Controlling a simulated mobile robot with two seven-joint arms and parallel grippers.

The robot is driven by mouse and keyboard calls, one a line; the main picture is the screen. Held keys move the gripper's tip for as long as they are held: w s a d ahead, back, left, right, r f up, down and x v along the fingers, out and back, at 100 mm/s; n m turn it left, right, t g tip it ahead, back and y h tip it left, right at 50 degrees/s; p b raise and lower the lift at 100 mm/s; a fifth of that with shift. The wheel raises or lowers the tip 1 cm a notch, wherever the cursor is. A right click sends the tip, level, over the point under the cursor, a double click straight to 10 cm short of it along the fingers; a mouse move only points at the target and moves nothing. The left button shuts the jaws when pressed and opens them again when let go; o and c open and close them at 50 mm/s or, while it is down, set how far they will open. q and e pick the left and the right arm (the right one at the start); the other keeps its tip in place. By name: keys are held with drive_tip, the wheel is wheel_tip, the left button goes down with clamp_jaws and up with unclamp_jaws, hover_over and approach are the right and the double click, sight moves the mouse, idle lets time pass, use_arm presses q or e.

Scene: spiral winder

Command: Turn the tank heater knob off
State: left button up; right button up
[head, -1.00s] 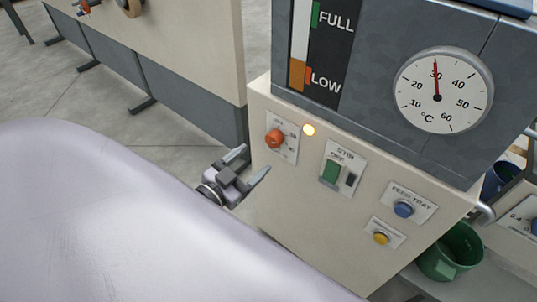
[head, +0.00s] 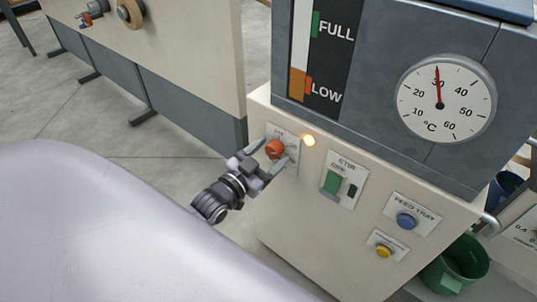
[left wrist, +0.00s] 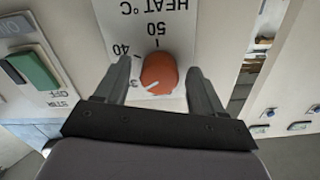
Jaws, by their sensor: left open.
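The heater knob (head: 274,149) is orange-red and round, on a white plate on the cream panel, below the LOW mark. In the left wrist view the knob (left wrist: 158,74) shows upside down beside the print "HEAT °C", 40 and 50. Its white line points near a partly hidden figure starting with 3. My left gripper (head: 268,158) is open, with one finger on each side of the knob. In the left wrist view a gap shows between the knob and each finger of the gripper (left wrist: 158,85). Whether the fingers touch the plate I cannot tell. My right gripper is not in view.
An amber lamp (head: 309,140) glows right of the knob. The green STIR switch (head: 333,182), blue FEED TRAY button (head: 406,220) and yellow button (head: 383,251) are further right. The dial thermometer (head: 446,99) reads about 30. A green bucket (head: 462,262) stands at lower right.

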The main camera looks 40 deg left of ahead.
use_arm(q)
drive_tip(key=c, duration=1.1)
drive_tip(key=shift+o, duration=0.2)
